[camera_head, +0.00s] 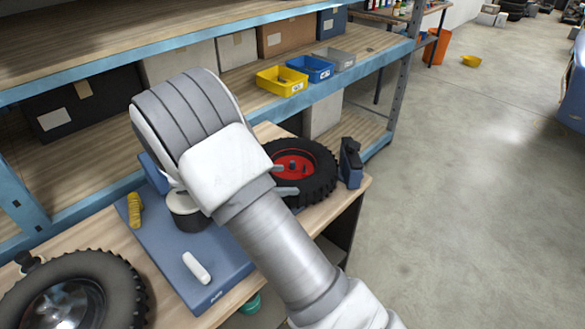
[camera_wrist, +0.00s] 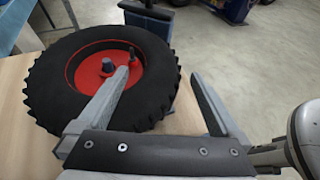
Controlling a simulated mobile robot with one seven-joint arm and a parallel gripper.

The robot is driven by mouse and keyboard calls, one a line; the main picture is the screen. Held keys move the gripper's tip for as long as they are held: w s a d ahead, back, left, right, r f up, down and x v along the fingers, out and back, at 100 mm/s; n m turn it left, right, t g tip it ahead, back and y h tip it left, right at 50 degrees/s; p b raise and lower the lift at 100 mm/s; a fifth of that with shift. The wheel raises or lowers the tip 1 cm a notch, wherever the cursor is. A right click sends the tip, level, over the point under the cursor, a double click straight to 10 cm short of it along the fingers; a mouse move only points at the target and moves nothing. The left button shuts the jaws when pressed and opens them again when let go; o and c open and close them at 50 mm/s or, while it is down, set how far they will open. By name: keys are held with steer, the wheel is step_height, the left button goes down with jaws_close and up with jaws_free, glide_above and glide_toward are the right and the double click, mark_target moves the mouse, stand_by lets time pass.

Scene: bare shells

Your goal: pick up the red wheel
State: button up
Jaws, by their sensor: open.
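The red wheel (camera_head: 318,187) is a black treaded tyre with a red hub, lying flat near the right end of the wooden workbench. In the wrist view the red wheel (camera_wrist: 60,85) fills the left and middle. My gripper (camera_head: 286,179) is open at the wheel's near side. In the wrist view my gripper (camera_wrist: 159,75) has its left finger over the red hub and its right finger outside the tyre. Part of the tyre shows between the fingers. I cannot tell whether either finger touches it. My arm hides the wheel's left part in the head view.
A dark blue-black object (camera_head: 350,162) stands close right of the wheel. A blue board (camera_head: 165,238) carries a yellow piece (camera_head: 135,210) and a white piece (camera_head: 196,268). Another wheel (camera_head: 125,290) lies at lower left. Shelving (camera_head: 330,85) with bins stands behind. Floor at right is open.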

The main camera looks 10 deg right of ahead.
mark_target(307, 181)
steer(key=shift+f+p+x, duration=0.15)
steer(key=shift+p+x, duration=0.1)
steer(key=shift+x, duration=1.3)
steer(key=shift+f+p+x, duration=0.1)
steer(key=shift+p+x, duration=0.1)
steer(key=shift+x, duration=1.35)
steer(key=shift+s+a, duration=0.1)
steer(key=shift+s, duration=0.05)
steer(key=shift+c, duration=0.2)
jaws_close()
